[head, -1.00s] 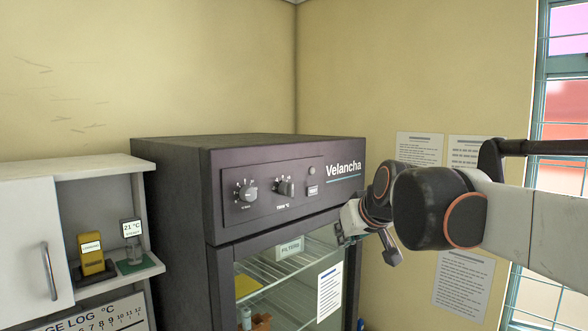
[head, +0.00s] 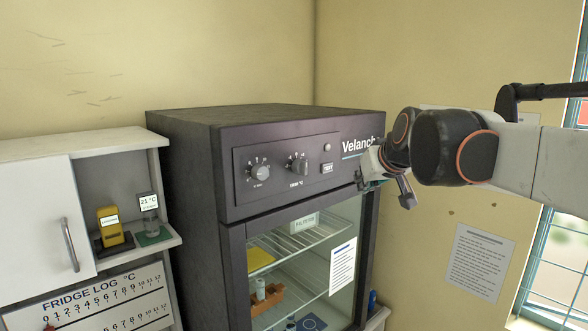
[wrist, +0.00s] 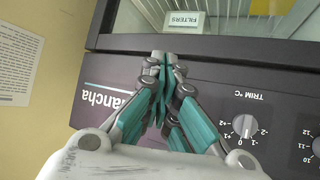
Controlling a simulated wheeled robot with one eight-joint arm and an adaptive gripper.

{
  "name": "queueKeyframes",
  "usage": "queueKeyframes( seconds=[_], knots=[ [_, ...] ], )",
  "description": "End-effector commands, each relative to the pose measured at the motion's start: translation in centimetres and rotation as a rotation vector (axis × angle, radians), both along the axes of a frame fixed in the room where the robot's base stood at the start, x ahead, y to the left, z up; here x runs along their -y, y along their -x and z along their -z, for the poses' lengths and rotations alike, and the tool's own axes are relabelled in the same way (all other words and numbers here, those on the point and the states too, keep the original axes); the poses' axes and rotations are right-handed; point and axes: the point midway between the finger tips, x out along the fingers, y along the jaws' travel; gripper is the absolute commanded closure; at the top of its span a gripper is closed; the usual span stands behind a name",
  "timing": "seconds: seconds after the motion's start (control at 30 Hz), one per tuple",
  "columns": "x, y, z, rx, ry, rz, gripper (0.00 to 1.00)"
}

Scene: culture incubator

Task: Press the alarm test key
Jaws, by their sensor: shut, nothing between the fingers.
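The alarm test key is a small pale rectangular key marked TEST (head: 327,168) on the incubator's dark control panel (head: 250,191), below a small round lamp (head: 327,147). My gripper (head: 364,184) is to the right of the key and slightly lower in the head view, apart from it in the picture. Its distance from the front is hard to judge. In the wrist view my gripper (wrist: 164,62) has its teal fingers together and empty, over the incubator front. The key is not visible there; the fingers may hide it.
Two knobs (head: 260,173) (head: 299,163) are left of the key. Below is the glass door (head: 305,270) with shelves behind it. A wall cabinet (head: 40,220) with a yellow device (head: 109,226) stands left. Room in front of the panel looks clear.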

Motion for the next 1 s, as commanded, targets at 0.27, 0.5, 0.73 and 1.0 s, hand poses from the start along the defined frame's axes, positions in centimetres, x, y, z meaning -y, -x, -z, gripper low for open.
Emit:
queueKeyframes(
  seconds=[0.27, 0.5, 0.73, 1.0],
  knots=[
    [-2.3, -3.1, 0.0, 0.001, 0.001, -0.002, 1.0],
    [-3.7, -5.1, 0.0, 0.001, 0.002, -0.001, 1.0],
    [-4.2, -5.8, 0.0, 0.001, 0.001, -0.001, 1.0],
    [-4.2, -5.8, 0.0, 0.001, 0.0, 0.0, 1.0]
  ],
)
